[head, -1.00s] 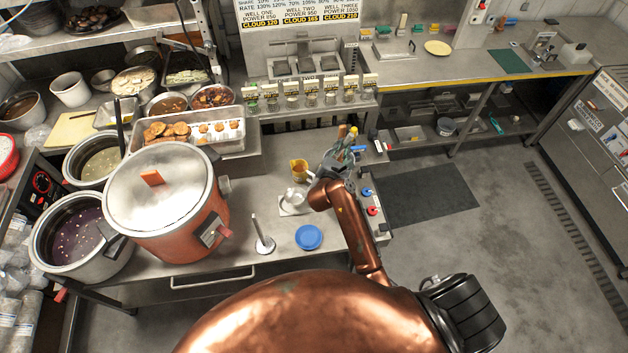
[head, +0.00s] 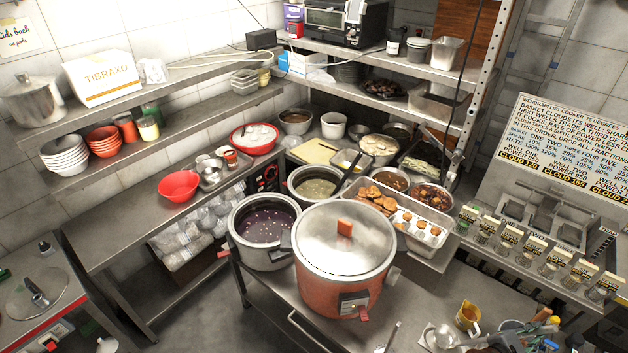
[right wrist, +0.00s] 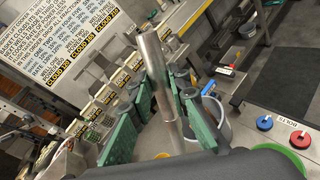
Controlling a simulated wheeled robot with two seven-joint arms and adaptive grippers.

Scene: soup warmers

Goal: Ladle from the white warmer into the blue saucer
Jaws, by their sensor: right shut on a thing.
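Two pale-bodied round warmers stand on the counter in the head view: one with purple soup (head: 264,222) and one with pale green soup (head: 316,182), a dark handle leaning out of it. I cannot tell which is the white warmer. The blue saucer and my left gripper are out of view.
A lidded orange warmer (head: 340,285) stands at the counter's front, beside the purple soup. A yellow jug (head: 468,317) is left of my right gripper. A tray of fried food (head: 428,258) stands behind.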

